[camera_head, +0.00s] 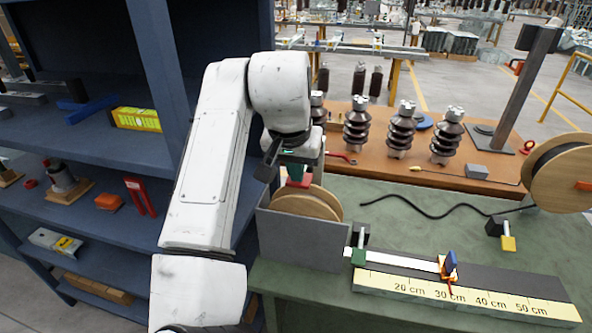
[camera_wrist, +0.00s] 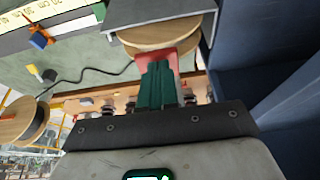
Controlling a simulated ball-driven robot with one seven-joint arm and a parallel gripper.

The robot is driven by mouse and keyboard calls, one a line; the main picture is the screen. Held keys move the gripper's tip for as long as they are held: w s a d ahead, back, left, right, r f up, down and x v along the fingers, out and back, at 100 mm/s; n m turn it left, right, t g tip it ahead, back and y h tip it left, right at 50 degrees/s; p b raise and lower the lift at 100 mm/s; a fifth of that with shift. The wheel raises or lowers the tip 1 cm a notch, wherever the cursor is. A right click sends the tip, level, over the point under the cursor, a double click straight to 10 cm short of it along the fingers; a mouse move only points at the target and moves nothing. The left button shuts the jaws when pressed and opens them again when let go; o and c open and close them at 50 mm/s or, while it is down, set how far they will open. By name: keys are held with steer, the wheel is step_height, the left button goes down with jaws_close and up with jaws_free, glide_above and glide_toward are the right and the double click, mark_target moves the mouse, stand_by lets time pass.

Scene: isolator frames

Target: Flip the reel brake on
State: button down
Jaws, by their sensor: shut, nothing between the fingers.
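A wooden reel (camera_head: 305,203) stands in a grey box (camera_head: 300,240) at the left end of the green bench. A red flat part (camera_head: 298,181) shows at the reel's top, probably the brake lever; its position is unclear. In the wrist view the red part (camera_wrist: 184,52) lies just beyond the green fingertips, in front of the reel (camera_wrist: 130,42). My gripper (camera_wrist: 157,68) is shut and empty, pointing at the red part. I cannot tell whether they touch. In the head view my gripper (camera_head: 291,166) is above the reel, partly hidden by my arm.
A second reel (camera_head: 560,175) with black cable (camera_head: 430,215) stands at the right. A ruler strip (camera_head: 465,295) with a blue and orange clamp (camera_head: 449,265) lies in front. Brown insulators (camera_head: 400,130) stand behind. A blue shelf (camera_head: 100,140) is close at the left.

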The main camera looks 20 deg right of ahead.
mark_target(296, 185)
steer(key=f+t+h+b, duration=0.1)
steer(key=b, duration=0.1)
steer(key=f+t+h+b, duration=0.1)
steer(key=f+b, duration=0.1)
steer(key=shift+s+a+f+t+b, duration=0.15)
steer(key=shift+s+f+t+b, duration=0.05)
steer(key=shift+f+t+b, duration=0.1)
step_height(296, 185, down, 3)
steer(key=t+b, duration=0.1)
steer(key=b, duration=0.1)
steer(key=shift+h+b, duration=0.4)
steer(key=shift+w, duration=0.1)
